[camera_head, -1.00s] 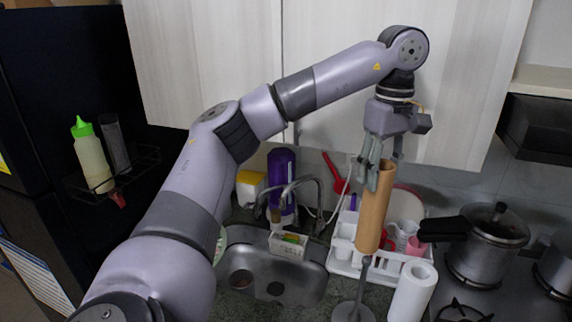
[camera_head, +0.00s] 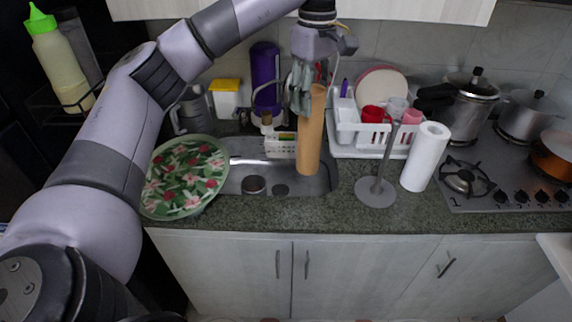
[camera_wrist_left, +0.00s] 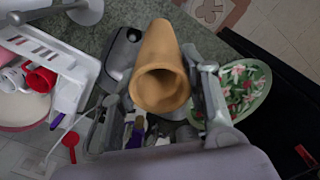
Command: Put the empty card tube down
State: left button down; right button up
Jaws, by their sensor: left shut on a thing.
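Whether the tube's lower end touches anything cannot be told. My right gripper is not in view.
A grey paper-towel stand (camera_head: 377,190) is bare on the counter (camera_head: 340,208), beside a white paper roll (camera_head: 425,157). A floral plate (camera_head: 184,177) lies left of the sink (camera_head: 240,182). A white dish rack (camera_head: 350,140) and stove (camera_head: 500,185) are to the right.

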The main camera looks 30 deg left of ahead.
pick_arm(q)
notch_tip(320, 180, down, 18)
jog(key=p, duration=0.2)
jog(key=shift+r, duration=0.15)
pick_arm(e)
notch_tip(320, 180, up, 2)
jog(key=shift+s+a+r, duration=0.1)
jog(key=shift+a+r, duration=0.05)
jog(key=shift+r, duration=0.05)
pick_arm(q)
jog(key=shift+w, duration=0.1)
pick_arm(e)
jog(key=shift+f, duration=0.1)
pick_arm(q)
jog(key=shift+f, duration=0.25)
jog(key=c, duration=0.9)
grip_release()
jog(key=shift+r, duration=0.1)
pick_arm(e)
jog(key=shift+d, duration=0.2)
